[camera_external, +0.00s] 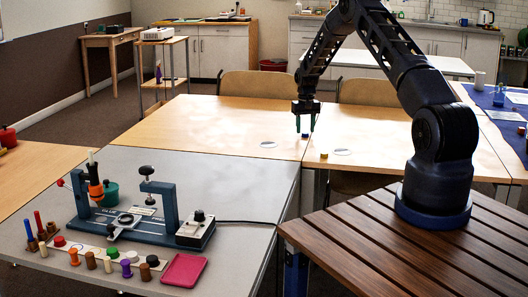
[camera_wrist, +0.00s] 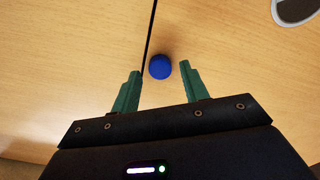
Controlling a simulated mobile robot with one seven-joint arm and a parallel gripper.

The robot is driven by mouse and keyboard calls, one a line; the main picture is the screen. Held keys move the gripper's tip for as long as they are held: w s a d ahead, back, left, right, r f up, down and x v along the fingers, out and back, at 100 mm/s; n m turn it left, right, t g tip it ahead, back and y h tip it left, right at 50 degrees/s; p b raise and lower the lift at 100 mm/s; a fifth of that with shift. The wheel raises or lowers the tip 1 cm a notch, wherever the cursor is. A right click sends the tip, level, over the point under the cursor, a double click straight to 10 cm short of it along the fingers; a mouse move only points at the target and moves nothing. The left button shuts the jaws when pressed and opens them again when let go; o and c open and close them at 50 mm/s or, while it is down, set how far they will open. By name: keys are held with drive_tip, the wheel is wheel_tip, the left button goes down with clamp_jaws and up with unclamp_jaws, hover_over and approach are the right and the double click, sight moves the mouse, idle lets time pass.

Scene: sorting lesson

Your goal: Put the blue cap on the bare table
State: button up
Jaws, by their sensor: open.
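The blue cap (camera_wrist: 160,67) is a small round piece on the bare wooden table, just beside the dark seam between two table tops in the wrist view. In the external view it is a small blue spot (camera_external: 305,135) under my gripper (camera_external: 305,126). My gripper points down and is open. In the wrist view its two green fingers (camera_wrist: 160,72) stand on either side of the cap, with a gap visible at each side. I cannot tell how far the fingertips are above the table.
The grey table (camera_external: 240,185) in front holds a blue clamp stand (camera_external: 140,225), a row of coloured pegs and a red tray (camera_external: 184,270). Much of the wooden tops is clear.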

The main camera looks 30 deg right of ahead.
wheel_tip(320, 180, up, 11)
wheel_tip(320, 180, up, 18)
drive_tip(key=n+t, duration=0.1)
hover_over(305, 133)
drive_tip(key=s+a, duration=0.7)
drive_tip(key=s, duration=0.1)
drive_tip(key=s+a+r+t, duration=0.1)
drive_tip(key=s+a+r, duration=0.3)
drive_tip(key=s+r, duration=0.35)
drive_tip(key=s+a+r, duration=0.4)
drive_tip(key=s+r, duration=0.3)
drive_tip(key=s, duration=0.1)
drive_tip(key=s+a+r+n+t, duration=0.1)
drive_tip(key=s+a+r, duration=0.2)
drive_tip(key=s, duration=0.6)
drive_tip(key=s+a+r+n, duration=0.1)
drive_tip(key=s+a+r, duration=0.1)
drive_tip(key=s, duration=0.7)
drive_tip(key=s+a+f, duration=0.1)
drive_tip(key=s+f, duration=0.1)
drive_tip(key=s, duration=0.7)
drive_tip(key=s+a+f+t, duration=0.1)
drive_tip(key=s+a+f, duration=0.1)
drive_tip(key=s, duration=0.7)
drive_tip(key=shift+n+t, duration=0.3)
